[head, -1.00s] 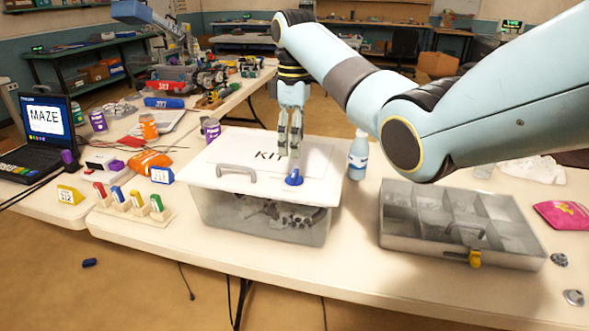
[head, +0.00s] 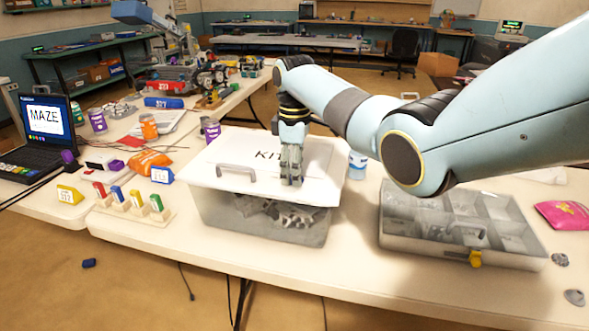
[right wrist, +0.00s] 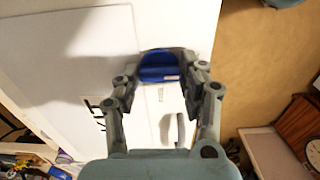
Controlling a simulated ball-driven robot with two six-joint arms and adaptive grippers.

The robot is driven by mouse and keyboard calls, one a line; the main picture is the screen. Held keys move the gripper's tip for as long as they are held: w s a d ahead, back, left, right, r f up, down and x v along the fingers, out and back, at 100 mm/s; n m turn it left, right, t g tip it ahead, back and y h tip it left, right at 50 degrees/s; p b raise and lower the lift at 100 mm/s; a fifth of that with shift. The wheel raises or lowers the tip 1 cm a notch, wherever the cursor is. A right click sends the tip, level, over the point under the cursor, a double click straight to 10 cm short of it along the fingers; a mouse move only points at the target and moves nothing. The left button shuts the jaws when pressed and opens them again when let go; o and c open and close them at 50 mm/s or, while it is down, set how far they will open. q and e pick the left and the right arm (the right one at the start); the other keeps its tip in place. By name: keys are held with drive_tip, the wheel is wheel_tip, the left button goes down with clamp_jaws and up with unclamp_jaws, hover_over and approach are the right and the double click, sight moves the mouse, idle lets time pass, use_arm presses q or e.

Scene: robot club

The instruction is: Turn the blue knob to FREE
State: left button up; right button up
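The white lid (head: 225,152) of a clear box marked KIT carries the blue knob, which my right gripper (head: 291,182) hides in the head view. In the right wrist view the blue knob (right wrist: 160,66) shows between the fingertips of my right gripper (right wrist: 163,78). The fingers are apart, one on each side of the knob. I cannot tell whether they touch it. Any marking such as FREE is too small or hidden to read. My left gripper is not in view.
A grey handle (head: 237,172) stands up from the lid. A bottle (head: 357,165) stands just right of the box, and a divided case (head: 420,238) lies further right. A rack of coloured blocks (head: 130,208) is on the left. The table's front edge is close.

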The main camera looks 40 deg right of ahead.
drive_tip(key=c, duration=0.6)
drive_tip(key=shift+r+m+p, duration=0.2)
drive_tip(key=shift+m+p, duration=1.55)
drive_tip(key=shift+m, duration=0.05)
drive_tip(key=m+p, duration=0.2)
drive_tip(key=m, duration=0.1)
drive_tip(key=shift+m, duration=0.4)
drive_tip(key=m+p, duration=0.2)
drive_tip(key=m, duration=0.3)
drive_tip(key=shift+f, duration=0.1)
drive_tip(key=m+p, duration=0.1)
drive_tip(key=m, duration=0.4)
drive_tip(key=shift+w, duration=0.1)
drive_tip(key=shift+m, duration=0.5)
drive_tip(key=o, duration=1.2)
drive_tip(key=shift+c, duration=0.2)
